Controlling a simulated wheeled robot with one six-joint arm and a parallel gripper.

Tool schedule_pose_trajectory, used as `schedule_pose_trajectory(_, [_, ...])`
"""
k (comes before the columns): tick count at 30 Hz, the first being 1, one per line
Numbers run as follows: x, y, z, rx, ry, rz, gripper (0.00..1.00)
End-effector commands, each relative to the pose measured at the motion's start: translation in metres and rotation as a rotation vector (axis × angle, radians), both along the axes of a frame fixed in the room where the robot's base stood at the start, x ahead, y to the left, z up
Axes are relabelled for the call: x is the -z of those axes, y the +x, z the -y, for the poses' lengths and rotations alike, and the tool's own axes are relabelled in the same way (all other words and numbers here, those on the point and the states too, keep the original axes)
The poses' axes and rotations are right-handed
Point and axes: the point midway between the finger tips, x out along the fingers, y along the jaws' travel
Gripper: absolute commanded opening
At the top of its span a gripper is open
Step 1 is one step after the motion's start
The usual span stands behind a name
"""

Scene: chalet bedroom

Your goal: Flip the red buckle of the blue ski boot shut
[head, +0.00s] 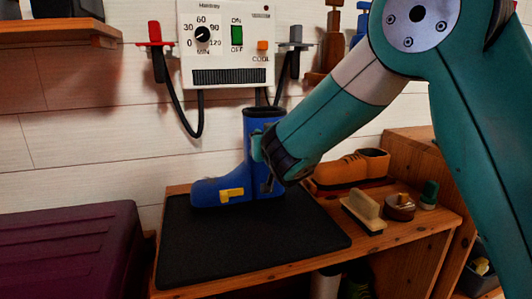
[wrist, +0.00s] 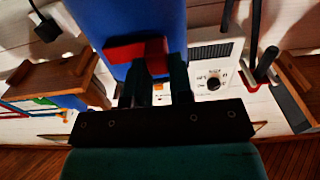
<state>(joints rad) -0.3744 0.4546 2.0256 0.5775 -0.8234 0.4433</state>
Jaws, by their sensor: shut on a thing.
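The blue ski boot (head: 215,190) stands upright on a black mat (head: 250,245), its toe to the left. A yellow buckle (head: 232,195) shows low on its side. My gripper (head: 262,150) is against the boot's shaft in the head view and covers part of it. In the wrist view the red buckle (wrist: 122,54) lies across the blue shaft (wrist: 120,18), with one end between the fingertips of my gripper (wrist: 160,66). The gripper is shut on the red buckle. In the head view the red buckle is hidden.
Right of the boot on the wooden bench (head: 285,270) are an orange-brown shoe (head: 350,170), a brush (head: 363,212), a round tin (head: 399,207) and a green-capped bottle (head: 429,194). A wall dryer panel (head: 228,45) with hanging hoses is behind. A purple case (head: 70,250) stands left.

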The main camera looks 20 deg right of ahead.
Motion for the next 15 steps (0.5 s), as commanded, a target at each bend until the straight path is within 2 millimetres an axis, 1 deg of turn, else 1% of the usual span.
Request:
schedule_pose_trajectory(1, [0.0024, 0.0000, -0.0026, -0.001, 0.004, 0.000, 0.00])
schedule_pose_trajectory(11, [-0.0001, 0.0003, -0.0012, 0.006, 0.005, -0.001, 0.00])
schedule_pose_trajectory(12, [-0.0001, 0.0003, -0.0011, 0.006, 0.005, -0.001, 0.28])
schedule_pose_trajectory(14, [-0.0002, 0.0004, -0.0008, 0.007, 0.004, -0.001, 0.41])
schedule_pose_trajectory(15, [-0.0002, 0.0004, -0.0005, 0.007, 0.004, -0.001, 0.47])
